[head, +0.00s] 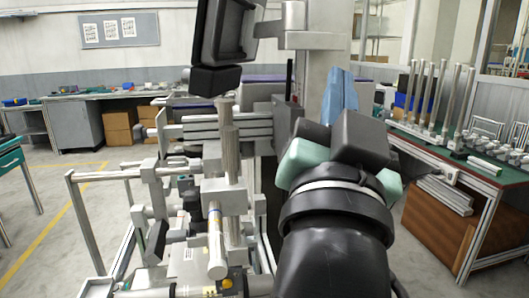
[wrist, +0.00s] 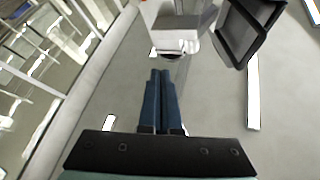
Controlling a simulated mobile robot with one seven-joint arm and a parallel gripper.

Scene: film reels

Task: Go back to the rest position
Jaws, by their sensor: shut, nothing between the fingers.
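My gripper (wrist: 161,73) shows in the wrist view as two dark blue fingers lying side by side, shut with nothing between them. The fingers point toward a pale grey machine part (wrist: 176,38), apart from them as far as I can tell. In the head view my black arm rises at the lower right of centre, with grey and pale green wrist parts at its top. A blue shape above these parts seems to be my fingers, but its tips are not clear. I see no film reel that I can make out.
A metal machine frame with rods (head: 210,165) fills the centre left. A black screen (head: 228,32) hangs above it and also shows in the wrist view (wrist: 247,35). A green-topped bench (head: 492,180) with upright metal posts stands right. Concrete floor at left is partly free.

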